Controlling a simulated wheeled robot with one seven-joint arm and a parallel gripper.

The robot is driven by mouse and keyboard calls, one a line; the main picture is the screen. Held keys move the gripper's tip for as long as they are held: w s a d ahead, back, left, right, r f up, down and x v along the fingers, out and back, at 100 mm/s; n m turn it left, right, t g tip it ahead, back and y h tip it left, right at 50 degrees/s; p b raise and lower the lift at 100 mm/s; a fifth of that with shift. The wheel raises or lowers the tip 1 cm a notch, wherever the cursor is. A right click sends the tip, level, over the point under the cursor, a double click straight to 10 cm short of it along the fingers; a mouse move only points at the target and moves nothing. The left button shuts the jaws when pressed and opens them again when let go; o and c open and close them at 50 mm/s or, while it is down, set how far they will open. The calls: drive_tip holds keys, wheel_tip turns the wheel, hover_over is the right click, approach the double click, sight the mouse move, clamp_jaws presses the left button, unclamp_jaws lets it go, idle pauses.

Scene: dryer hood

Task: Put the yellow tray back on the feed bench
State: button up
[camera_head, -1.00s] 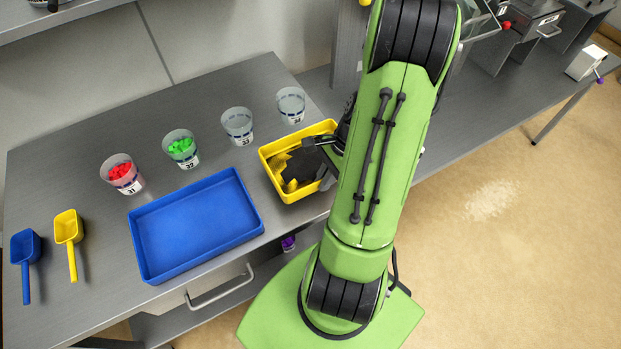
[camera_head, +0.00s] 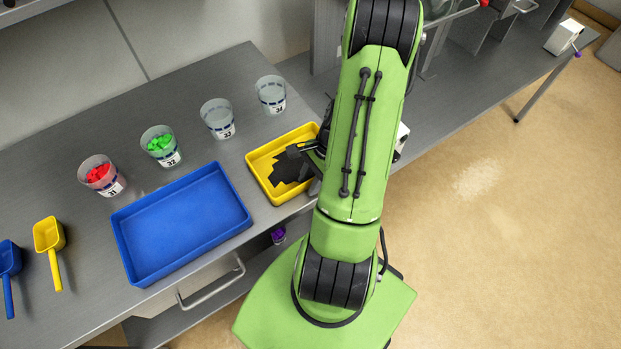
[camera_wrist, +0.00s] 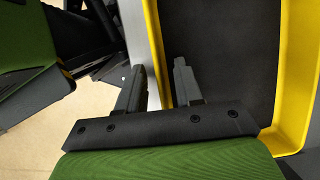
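The yellow tray (camera_head: 254,172) sits at the right end of the grey bench (camera_head: 70,130), close to its edge and right of the blue tray. In the wrist view my gripper's two fingers (camera_wrist: 160,75) stand apart, one on each side of the tray's yellow wall (camera_wrist: 157,40). Gaps show between the fingers and the wall.
The blue tray (camera_head: 120,222) lies left of the yellow tray. Several numbered cups stand behind, one with red pieces (camera_head: 98,172) and one with green (camera_head: 160,143). A yellow scoop (camera_head: 48,234) and a blue scoop (camera_head: 9,258) lie at left. Open floor (camera_head: 500,230) is at right.

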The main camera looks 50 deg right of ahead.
drive_tip(key=shift+r, duration=0.1)
drive_tip(key=p+v, duration=0.3)
drive_tip(key=v, duration=0.9)
drive_tip(key=w+a+r+n+h, duration=0.4)
drive_tip(key=a+r+n, duration=0.7)
drive_tip(key=a+r, duration=0.2)
drive_tip(key=s+a+r+n+t, duration=0.4)
drive_tip(key=s+a+r+n, duration=0.1)
drive_tip(key=a+n, duration=0.4)
drive_tip(key=shift+s+a+r+n, duration=0.2)
drive_tip(key=shift+s+r+n, duration=0.15)
drive_tip(key=shift+s+n, duration=0.3)
